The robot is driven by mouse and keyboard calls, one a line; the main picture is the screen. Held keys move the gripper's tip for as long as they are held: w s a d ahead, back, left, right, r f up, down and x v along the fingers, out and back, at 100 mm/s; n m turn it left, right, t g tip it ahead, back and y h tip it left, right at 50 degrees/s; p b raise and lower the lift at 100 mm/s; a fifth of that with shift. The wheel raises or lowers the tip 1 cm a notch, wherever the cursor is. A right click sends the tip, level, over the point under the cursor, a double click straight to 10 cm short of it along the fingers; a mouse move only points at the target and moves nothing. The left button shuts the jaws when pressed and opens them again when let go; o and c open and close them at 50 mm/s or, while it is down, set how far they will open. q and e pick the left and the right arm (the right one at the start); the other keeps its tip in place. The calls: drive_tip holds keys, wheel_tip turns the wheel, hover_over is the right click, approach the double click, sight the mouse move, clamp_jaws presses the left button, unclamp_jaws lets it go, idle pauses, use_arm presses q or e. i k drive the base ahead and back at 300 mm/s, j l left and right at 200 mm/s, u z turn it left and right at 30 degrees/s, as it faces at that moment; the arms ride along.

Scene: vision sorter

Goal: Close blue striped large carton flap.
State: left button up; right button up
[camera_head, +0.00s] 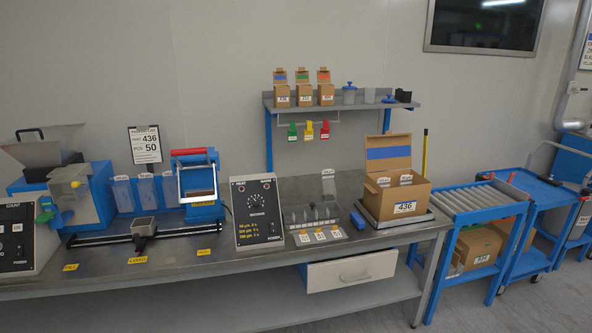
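The large carton (383,207) stands on a flat grey scale-like plate at the right end of the workbench. It is brown cardboard with a white label reading 436 on its front. Its flap (389,153) with a blue stripe stands upright at the back, so the carton is open. Clear bags with small white labels (383,181) show inside it. Neither of my grippers is in view.
A black-handled yellow tool (425,150) stands behind the carton. A roller conveyor (467,199) adjoins the bench on the right. A control box (258,211) and a tray with several compartments (312,220) stand left of the carton. An open drawer (352,270) juts out below.

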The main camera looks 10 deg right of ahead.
sight(390, 150)
drive_tip(key=i+l+z, duration=0.15)
drive_tip(key=i+z, duration=0.2)
drive_tip(key=i, duration=0.25)
drive_tip(key=i+z, duration=0.4)
drive_tip(key=i, duration=0.2)
drive_tip(key=i+l, duration=0.2)
drive_tip(key=i, duration=0.3)
drive_tip(key=i+l+u, duration=0.1)
drive_tip(key=i+l, duration=0.6)
